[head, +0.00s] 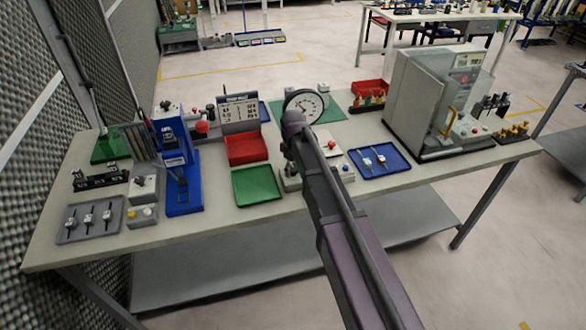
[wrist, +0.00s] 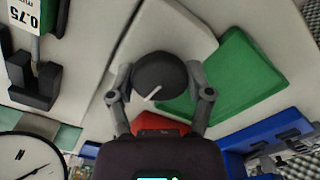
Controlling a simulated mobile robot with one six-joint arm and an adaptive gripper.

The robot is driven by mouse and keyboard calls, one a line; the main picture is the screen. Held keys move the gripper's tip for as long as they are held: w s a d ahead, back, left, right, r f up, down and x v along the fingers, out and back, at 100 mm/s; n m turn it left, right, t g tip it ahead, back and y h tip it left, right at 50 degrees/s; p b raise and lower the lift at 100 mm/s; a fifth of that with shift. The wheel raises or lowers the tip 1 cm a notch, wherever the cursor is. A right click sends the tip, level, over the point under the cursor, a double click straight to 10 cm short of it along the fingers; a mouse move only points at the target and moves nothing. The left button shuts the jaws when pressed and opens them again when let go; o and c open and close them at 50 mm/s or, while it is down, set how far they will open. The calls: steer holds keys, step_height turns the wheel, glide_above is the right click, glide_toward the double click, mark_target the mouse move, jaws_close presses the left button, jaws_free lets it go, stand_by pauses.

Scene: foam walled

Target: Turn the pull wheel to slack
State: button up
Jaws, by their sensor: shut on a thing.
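The pull wheel, a dark round knob (wrist: 160,72) with a short white line on it, shows in the middle of the wrist view. The line points toward the lower left. The knob sits by a pale grey block (wrist: 190,28). My gripper (wrist: 161,88) has a finger on each side of the knob and is shut on it. A round white dial marked N (wrist: 25,160) shows at the lower left, its needle partly cut off. In the head view the same dial (head: 304,105) stands behind my arm, which hides the knob and fingers.
In the head view, a green tray (head: 257,197) and a red bin (head: 246,158) lie left of my arm. A blue tray (head: 398,162) with small tools lies to its right. A large grey machine (head: 415,95) stands further right, a blue press (head: 184,205) at left.

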steer(key=shift+s+n, duration=0.1)
steer(key=shift+n, duration=0.2)
steer(key=o, duration=1.1)
steer(key=shift+o, duration=0.2)
steer(key=shift+m, duration=0.4)
